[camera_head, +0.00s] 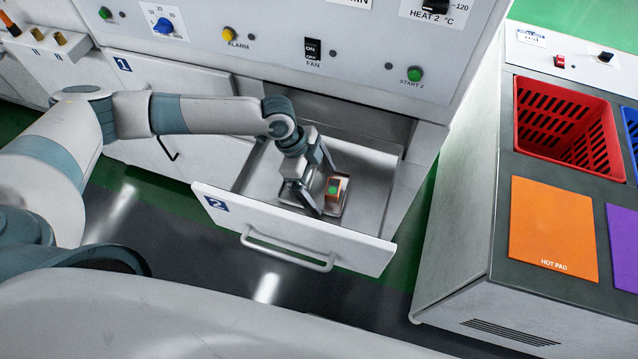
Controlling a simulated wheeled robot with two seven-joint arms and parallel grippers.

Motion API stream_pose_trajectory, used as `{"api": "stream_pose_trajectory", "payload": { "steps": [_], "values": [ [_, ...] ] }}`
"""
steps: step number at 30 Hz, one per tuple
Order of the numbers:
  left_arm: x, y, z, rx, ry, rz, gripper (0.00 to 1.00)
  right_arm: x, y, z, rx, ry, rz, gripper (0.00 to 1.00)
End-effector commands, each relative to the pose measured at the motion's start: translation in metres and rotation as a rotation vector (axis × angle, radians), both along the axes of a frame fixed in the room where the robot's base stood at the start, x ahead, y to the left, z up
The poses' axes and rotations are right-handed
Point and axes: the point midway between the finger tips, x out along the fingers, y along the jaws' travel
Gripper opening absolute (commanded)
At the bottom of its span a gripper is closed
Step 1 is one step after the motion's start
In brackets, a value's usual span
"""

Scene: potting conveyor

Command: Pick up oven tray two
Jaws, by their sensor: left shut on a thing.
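Oven drawer two (355,247), a white front with a blue "2" label and a bar handle, is pulled open. Inside it lies a small grey metal tray (343,207). A small orange block with a green top (335,189) sits on the tray. My left gripper (322,200) reaches down into the drawer at the tray and is shut on it beside the block. The fingers and the block hide part of the tray, so the exact grip point is hard to see. My right gripper is not in view.
Closed drawer one (188,95) is to the left. The oven panel (290,35) with knobs and buttons rises behind. At right, a bench carries a red basket (567,165), an orange hot pad (552,230) and a purple pad (625,245). Dark floor (200,230) lies in front.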

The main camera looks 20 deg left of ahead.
Motion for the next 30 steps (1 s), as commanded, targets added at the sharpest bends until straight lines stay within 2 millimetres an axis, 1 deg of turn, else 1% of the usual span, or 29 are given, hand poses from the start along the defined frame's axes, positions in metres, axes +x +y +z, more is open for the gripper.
{"api": "stream_pose_trajectory", "payload": {
  "steps": [5, 13, 20, 27, 30],
  "values": [
    [0.001, 0.0, 0.012, -0.003, -0.003, 0.0, 0.66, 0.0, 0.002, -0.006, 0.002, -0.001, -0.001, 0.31],
    [0.001, -0.001, 0.038, -0.003, -0.005, -0.001, 0.66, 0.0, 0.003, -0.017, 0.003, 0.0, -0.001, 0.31],
    [0.002, -0.031, 0.054, -0.005, -0.005, -0.004, 0.66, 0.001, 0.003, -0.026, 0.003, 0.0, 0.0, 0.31],
    [0.004, -0.075, 0.08, -0.005, -0.005, -0.005, 0.66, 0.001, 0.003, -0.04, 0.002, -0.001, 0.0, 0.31],
    [0.004, -0.091, 0.09, -0.004, -0.004, -0.004, 0.66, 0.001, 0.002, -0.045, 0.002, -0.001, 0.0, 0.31]
  ]
}}
